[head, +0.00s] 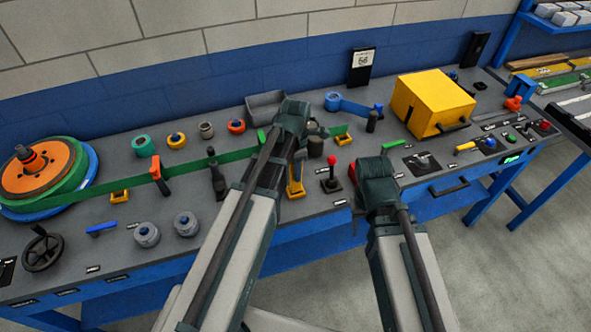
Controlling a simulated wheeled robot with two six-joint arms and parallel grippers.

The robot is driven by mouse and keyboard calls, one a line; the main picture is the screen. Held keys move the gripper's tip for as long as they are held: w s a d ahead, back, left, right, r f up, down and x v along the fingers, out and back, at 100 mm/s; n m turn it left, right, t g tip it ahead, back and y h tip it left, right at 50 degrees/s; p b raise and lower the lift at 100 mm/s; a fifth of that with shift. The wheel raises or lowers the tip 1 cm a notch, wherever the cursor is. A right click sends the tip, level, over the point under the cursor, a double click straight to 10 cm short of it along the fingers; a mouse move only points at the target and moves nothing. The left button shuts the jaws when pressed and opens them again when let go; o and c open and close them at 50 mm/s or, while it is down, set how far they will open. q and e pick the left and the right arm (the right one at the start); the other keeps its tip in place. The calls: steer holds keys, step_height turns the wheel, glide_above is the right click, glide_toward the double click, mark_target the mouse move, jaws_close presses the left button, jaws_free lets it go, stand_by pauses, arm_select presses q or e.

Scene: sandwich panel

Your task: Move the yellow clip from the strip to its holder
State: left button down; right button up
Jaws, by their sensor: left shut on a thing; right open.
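A yellow clip (296,173) stands upright below the head of my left gripper (298,146), which is shut on it; the fingers are mostly hidden behind the wrist. The clip's lower end is at a small yellow and black holder (292,193) near the table's front. I cannot tell whether it is seated or just above it. The green strip (120,183) runs from the reel at the left to the right behind my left arm, with the clip apart from it. My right gripper (378,167) is over the front edge, open, its fingers hidden from view.
An orange clip (157,170) is on the strip, with another yellow holder (120,196) nearby. A red-knobbed joystick (331,175) stands between my grippers. A yellow box (430,103) is at the right. A grey bin (264,105) is behind. Tape rolls and dark posts crowd the left.

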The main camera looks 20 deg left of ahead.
arm_select(q)
steer(key=shift+f, duration=0.15)
steer(key=shift+f+b, duration=0.8)
steer(key=shift+c, duration=2.4)
jaws_free()
steer(key=shift+r, duration=0.2)
step_height(320, 180, up, 7)
steer(key=p, duration=0.7)
steer(key=shift+f, duration=0.1)
